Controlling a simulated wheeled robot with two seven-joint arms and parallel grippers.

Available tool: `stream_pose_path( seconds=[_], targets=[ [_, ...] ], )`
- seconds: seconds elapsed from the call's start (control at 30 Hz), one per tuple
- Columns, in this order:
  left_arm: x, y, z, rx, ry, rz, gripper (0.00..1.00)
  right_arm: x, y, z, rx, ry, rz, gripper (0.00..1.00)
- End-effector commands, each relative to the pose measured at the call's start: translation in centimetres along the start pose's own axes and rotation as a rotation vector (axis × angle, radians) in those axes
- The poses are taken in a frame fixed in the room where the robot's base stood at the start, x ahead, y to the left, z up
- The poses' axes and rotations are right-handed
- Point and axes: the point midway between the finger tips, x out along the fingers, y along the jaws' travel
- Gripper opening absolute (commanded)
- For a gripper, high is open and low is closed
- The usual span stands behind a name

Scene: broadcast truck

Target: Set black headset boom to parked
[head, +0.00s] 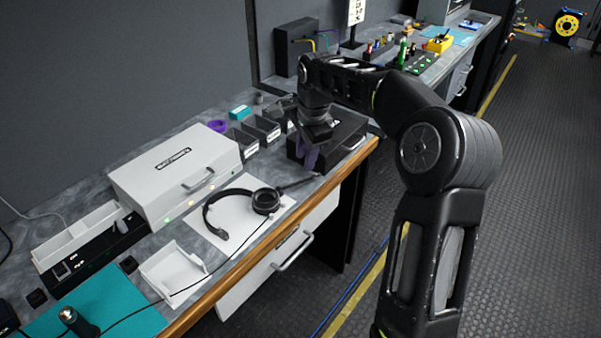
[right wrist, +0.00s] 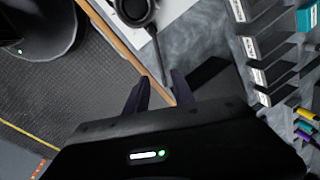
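The black headset (head: 228,212) lies on a white mat on the bench in the head view. Its round ear cup (head: 266,201) is at the right end of the headband. The thin boom (head: 298,184) sticks out from the cup to the right, towards the black box. In the right wrist view the ear cup (right wrist: 133,10) shows at the top, with the boom (right wrist: 158,50) running down towards the fingers. My right gripper (head: 308,160) is above the bench near the boom's tip. Its two dark purple fingers (right wrist: 160,85) stand apart. Whether they touch the boom is unclear. My left gripper is not in view.
A white case (head: 175,175) stands behind the headset. A black box (head: 345,135) is close by my right gripper. Small black bins (head: 262,128) line the back. A white tray (head: 172,268) and a teal mat (head: 110,300) are at front left. A cable crosses the bench's front.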

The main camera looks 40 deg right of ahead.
Motion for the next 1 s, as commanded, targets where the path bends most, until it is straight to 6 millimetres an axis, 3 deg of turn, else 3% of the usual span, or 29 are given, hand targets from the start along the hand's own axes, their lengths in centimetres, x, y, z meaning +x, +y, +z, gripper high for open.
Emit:
stream_pose_path(
  seconds=[0.27, 0.6, 1.0],
  targets=[
    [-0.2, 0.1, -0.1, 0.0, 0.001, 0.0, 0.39, 2.0, 0.1, 0.0, -0.001, -0.001, 0.004, 0.3],
    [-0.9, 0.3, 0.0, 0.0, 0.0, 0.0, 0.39, 7.0, 0.1, 0.0, -0.002, -0.001, 0.004, 0.3],
    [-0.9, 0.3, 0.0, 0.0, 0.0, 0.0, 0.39, 7.9, 0.1, 0.1, -0.002, 0.0, 0.001, 0.29]
  ],
)
